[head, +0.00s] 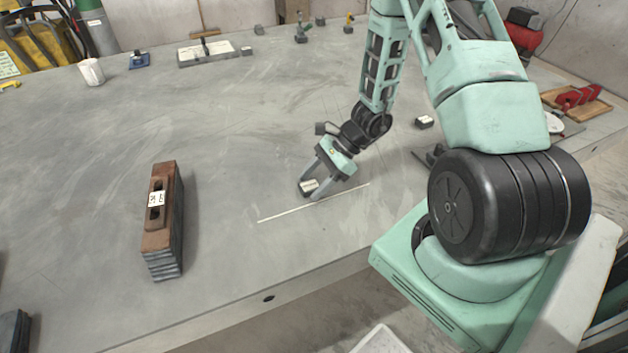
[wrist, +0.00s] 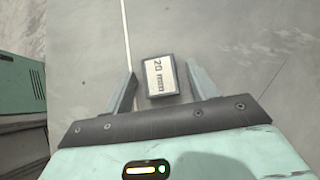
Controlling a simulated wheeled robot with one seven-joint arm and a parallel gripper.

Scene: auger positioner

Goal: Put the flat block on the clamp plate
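A small dark block with a white label reading "20" (head: 308,187), which seems to be the flat block, lies on the grey table. It also shows in the wrist view (wrist: 161,76), label facing up. My gripper (head: 312,190) points down at it and is open, with one finger on each side. In the wrist view, a gap shows between the block and each finger of my gripper (wrist: 162,90). A rusty brown slotted bar with a white tag (head: 160,215), likely the clamp plate, lies on a stack of dark plates at the left.
A thin pale line (head: 285,212) runs along the table beside my gripper. Another small labelled block (head: 424,122) sits to the right behind the arm. A white-topped plate (head: 207,52) and small tools stand at the back. The table between gripper and rusty bar is clear.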

